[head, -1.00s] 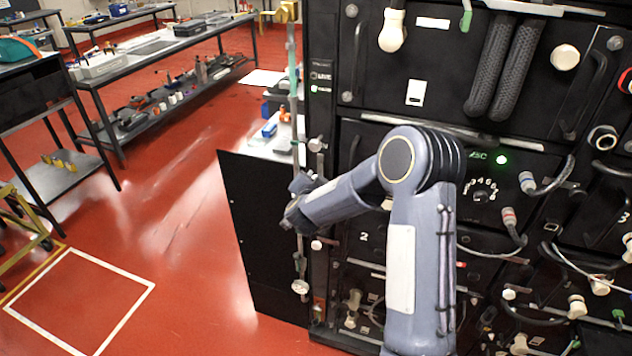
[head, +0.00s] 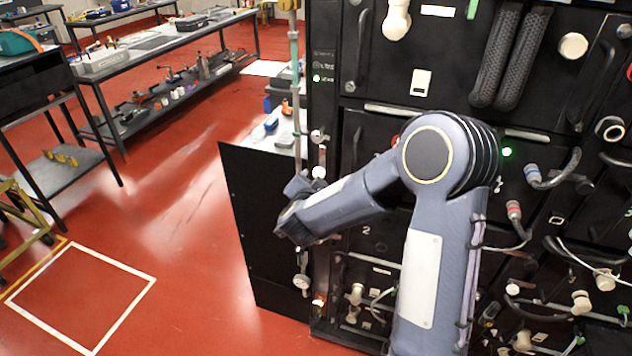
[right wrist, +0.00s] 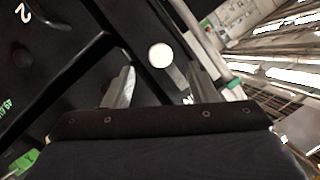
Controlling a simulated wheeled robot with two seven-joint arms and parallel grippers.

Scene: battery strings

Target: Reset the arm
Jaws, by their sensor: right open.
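My right arm (head: 423,265) rises from the bottom of the head view, bends at a round joint and reaches left across the black battery rack (head: 345,20). Its far end is a dark wrist part (head: 290,220) at the rack's left edge, where the fingers cannot be made out. In the right wrist view, my right gripper (right wrist: 158,88) has its two grey fingers apart with nothing held between them. A round white knob (right wrist: 160,55) on a black panel shows just beyond the fingertips. My left gripper is not in view.
The rack carries cables, knobs, handles and a lit green lamp (head: 507,152). A black panel (head: 265,235) stands out at its left. Workbenches (head: 170,45) with tools are at the back left. The red floor with a white taped square (head: 120,268) is clear.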

